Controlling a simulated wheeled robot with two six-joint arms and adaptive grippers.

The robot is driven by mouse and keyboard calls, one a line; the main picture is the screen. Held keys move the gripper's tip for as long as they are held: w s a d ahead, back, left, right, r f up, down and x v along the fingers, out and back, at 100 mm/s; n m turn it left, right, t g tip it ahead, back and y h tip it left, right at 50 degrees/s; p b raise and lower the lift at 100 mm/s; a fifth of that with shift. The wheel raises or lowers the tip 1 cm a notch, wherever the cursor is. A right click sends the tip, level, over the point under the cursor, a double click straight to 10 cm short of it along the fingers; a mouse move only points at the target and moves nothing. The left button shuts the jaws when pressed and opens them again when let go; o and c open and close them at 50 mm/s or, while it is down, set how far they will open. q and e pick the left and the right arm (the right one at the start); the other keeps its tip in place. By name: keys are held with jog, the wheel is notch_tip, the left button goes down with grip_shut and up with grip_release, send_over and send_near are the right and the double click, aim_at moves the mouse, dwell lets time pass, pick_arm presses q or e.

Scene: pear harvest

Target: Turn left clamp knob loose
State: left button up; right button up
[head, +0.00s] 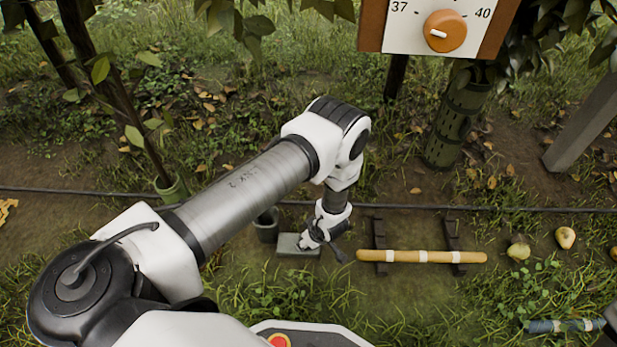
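I cannot make out a left clamp knob for certain. Two dark brackets lie on the ground, a left one (380,239) and a right one (452,240), with a wooden rod (420,257) with white bands lying across them. My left gripper (340,256) points down just left of the left bracket, beside a grey plate (288,243) that my wrist partly covers. Its fingers are dark and small, so I cannot tell whether they are open or shut. An orange knob (445,31) sits on a white dial panel marked 37 and 40. My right gripper is not in view.
A dark cup (266,226) stands left of the plate. Pears (565,238) lie on the soil at right. A blue-grey banded rod (564,325) lies at lower right. A dark hose (520,209) crosses behind the brackets; a post (585,122) stands at right.

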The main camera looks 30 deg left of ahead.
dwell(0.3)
pick_arm(q)
jog(key=o, duration=1.2)
jog(key=shift+c, duration=0.2)
jog(key=shift+r, duration=0.1)
jog(key=v, duration=0.7)
jog(key=shift+d+r, duration=0.1)
